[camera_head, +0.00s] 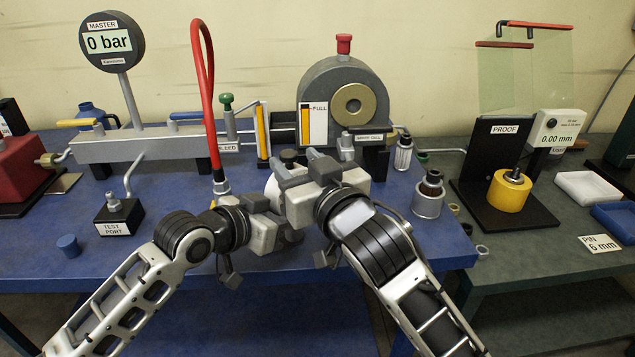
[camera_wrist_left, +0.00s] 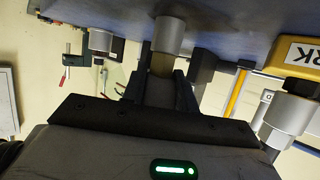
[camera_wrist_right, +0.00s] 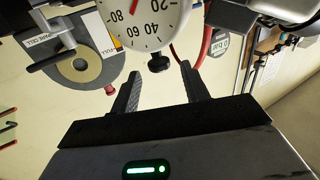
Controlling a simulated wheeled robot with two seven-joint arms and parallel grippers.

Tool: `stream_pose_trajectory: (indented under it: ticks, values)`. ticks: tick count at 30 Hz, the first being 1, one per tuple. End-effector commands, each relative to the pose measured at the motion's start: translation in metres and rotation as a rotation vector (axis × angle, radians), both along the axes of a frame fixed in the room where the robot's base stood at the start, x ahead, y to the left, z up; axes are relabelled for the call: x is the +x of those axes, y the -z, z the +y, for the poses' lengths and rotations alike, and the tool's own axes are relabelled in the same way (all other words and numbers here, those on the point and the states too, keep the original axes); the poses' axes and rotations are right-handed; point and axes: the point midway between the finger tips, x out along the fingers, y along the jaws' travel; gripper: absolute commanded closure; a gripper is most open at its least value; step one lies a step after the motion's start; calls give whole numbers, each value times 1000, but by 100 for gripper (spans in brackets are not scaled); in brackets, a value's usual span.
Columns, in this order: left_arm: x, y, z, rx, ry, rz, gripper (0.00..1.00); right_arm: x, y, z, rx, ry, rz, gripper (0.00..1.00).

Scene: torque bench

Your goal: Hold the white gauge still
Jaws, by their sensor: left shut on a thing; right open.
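The white gauge (camera_wrist_right: 145,22) shows its round dial, upside down and cut by the top edge, in the right wrist view. A black knob (camera_wrist_right: 158,63) sits on its rim. In the head view only a white sliver of the gauge (camera_head: 272,189) shows behind my right gripper (camera_head: 295,163). My right gripper (camera_wrist_right: 160,72) is open, its fingertips either side of the knob and apart from the dial. My left gripper (camera_wrist_left: 161,80) is shut on a brass fitting (camera_wrist_left: 161,64) below a silver collar (camera_wrist_left: 168,35). In the head view its fingers are hidden behind my right gripper.
A red hose (camera_head: 208,90) rises left of my grippers, from a silver fitting (camera_head: 221,186). The grey manifold (camera_head: 150,146) and the spare cell (camera_head: 345,85) stand behind. A silver cup (camera_head: 428,200) stands to the right.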

Motion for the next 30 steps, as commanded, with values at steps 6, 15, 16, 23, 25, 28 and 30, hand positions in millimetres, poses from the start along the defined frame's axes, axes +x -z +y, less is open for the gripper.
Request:
stream_pose_trajectory:
  ticks: [6,15,16,23,25,28,30]
  values:
    - [0,0,0,0,-1,-1,100,-44,1,-19,1,-1,1,54]
    - [0,0,0,0,-1,-1,100,-74,0,-32,-1,0,0,54]
    - [0,0,0,0,-1,-1,100,-74,0,-32,-1,0,0,54]
    - [0,0,0,0,-1,-1,100,-75,0,-32,-1,0,0,54]
    - [0,0,0,0,-1,-1,100,-75,0,-32,-1,0,0,54]
    - [0,0,0,0,-1,-1,100,-74,0,-32,-1,-1,0,54]
    - [0,0,0,0,-1,-1,100,-74,0,-32,-1,-1,0,54]
